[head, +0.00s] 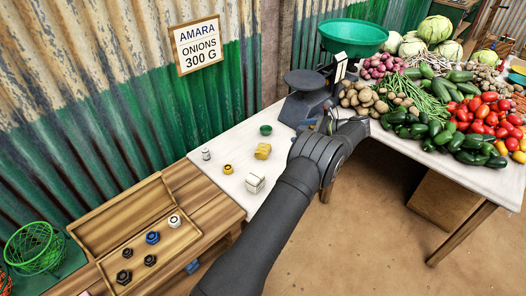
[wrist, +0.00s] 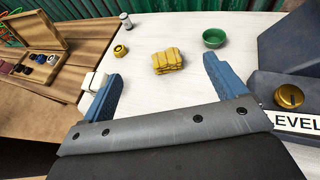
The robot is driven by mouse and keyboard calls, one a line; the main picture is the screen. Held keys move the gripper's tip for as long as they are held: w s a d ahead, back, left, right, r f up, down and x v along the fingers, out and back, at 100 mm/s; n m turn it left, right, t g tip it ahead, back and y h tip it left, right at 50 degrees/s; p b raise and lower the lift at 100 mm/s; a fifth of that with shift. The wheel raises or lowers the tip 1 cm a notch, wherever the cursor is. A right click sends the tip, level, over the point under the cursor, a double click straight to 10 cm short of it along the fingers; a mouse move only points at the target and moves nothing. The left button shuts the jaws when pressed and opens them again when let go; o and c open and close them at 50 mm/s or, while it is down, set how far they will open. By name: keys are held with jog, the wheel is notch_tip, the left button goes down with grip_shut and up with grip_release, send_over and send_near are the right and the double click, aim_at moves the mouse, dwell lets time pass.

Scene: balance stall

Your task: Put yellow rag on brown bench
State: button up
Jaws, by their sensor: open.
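The yellow rag (head: 263,151) lies folded on the white tabletop. In the wrist view the rag (wrist: 168,60) is beyond my fingertips, roughly between their lines, and not touched. My gripper (wrist: 160,88) is open and empty, its two blue fingers wide apart. In the head view my gripper (head: 322,124) is right of the rag, near the scale, partly hidden by my arm. The brown bench (head: 205,188) is the wooden slatted surface at the left end of the white table. It also shows at the left in the wrist view (wrist: 75,50).
The dark scale (head: 305,105) stands close to my gripper. An open wooden box (head: 110,235) with several weights occupies part of the bench.

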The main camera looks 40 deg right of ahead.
send_near(260, 146)
jog(key=w+f, duration=0.1)
jog(key=w+a+f, duration=0.1)
jog(key=w+f, duration=0.1)
jog(key=shift+w, duration=0.1)
jog(key=shift+a+r+x, duration=0.1)
jog(key=shift+x, duration=1.35)
jog(key=shift+a+r+x, duration=0.1)
jog(key=shift+x, duration=1.35)
jog(key=c, duration=1.1)
jog(key=shift+r, duration=0.1)
jog(key=shift+r, duration=0.45)
jog(key=r, duration=0.3)
jog(key=shift+s+d+r, duration=0.15)
jog(key=shift+s+r, duration=0.2)
jog(key=shift+s, duration=0.05)
jog(key=s+r, duration=0.2)
jog(key=s, duration=0.1)
jog(key=s+r, duration=0.2)
jog(key=s, duration=0.2)
jog(key=s+d+r, duration=0.1)
jog(key=s+r, duration=0.1)
jog(key=s, duration=0.1)
jog(key=shift+s+r, duration=0.15)
jog(key=shift+s, duration=0.25)
